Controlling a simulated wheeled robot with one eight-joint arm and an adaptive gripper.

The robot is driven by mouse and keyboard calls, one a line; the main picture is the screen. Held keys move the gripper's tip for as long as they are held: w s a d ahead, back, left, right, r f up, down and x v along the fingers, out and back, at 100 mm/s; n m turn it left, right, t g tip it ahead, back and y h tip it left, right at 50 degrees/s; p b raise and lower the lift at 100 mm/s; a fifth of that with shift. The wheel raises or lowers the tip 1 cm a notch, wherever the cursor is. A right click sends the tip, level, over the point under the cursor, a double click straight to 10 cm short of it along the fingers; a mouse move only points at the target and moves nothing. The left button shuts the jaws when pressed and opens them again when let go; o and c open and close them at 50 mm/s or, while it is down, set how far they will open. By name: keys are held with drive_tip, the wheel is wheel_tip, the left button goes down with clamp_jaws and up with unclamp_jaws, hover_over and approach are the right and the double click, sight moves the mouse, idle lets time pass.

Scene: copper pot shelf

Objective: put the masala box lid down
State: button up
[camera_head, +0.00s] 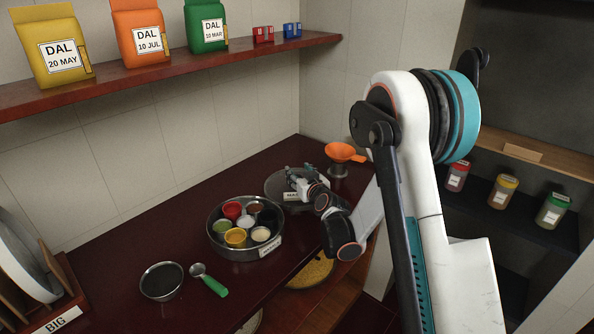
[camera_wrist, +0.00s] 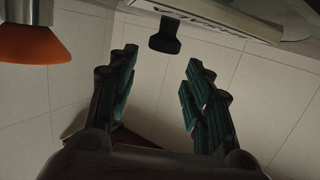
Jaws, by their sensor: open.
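The masala box lid (camera_head: 274,190) is a round dark grey disc that appears to lie on the dark red counter behind the masala box, partly hidden by my gripper. My gripper (camera_head: 298,176) is open and low over the lid. In the wrist view, my open gripper (camera_wrist: 160,60) has two teal-and-black fingers with a gap between them. A black knob (camera_wrist: 165,38) shows beyond the fingertips, beside a pale label strip (camera_wrist: 215,16), and looks apart from both fingers. The open masala box (camera_head: 243,252) is a round metal tin with several coloured spice cups and a label.
An orange funnel (camera_head: 342,151) stands on a holder right of the lid and also shows in the wrist view (camera_wrist: 32,42). A dark bowl (camera_head: 162,281) and a green-handled scoop (camera_head: 211,282) lie nearer. A shelf with dal bags runs above.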

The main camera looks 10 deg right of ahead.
drive_tip(key=p+v, duration=0.1)
drive_tip(key=v, duration=0.8)
drive_tip(key=shift+s+r+p, duration=0.15)
drive_tip(key=shift+r+p, duration=0.05)
drive_tip(key=shift+p, duration=0.2)
drive_tip(key=s+a+r+g+y, duration=0.1)
drive_tip(key=s+a+r+g, duration=0.3)
drive_tip(key=s+r, duration=0.75)
drive_tip(key=s+d+g+h, duration=0.1)
drive_tip(key=s+g, duration=0.1)
drive_tip(key=s, duration=1)
drive_tip(key=s+d+m+g+h, duration=0.1)
drive_tip(key=s+d+g, duration=0.1)
drive_tip(key=s, duration=1)
drive_tip(key=shift+f+g+h, duration=0.2)
drive_tip(key=shift+g+h, duration=0.1)
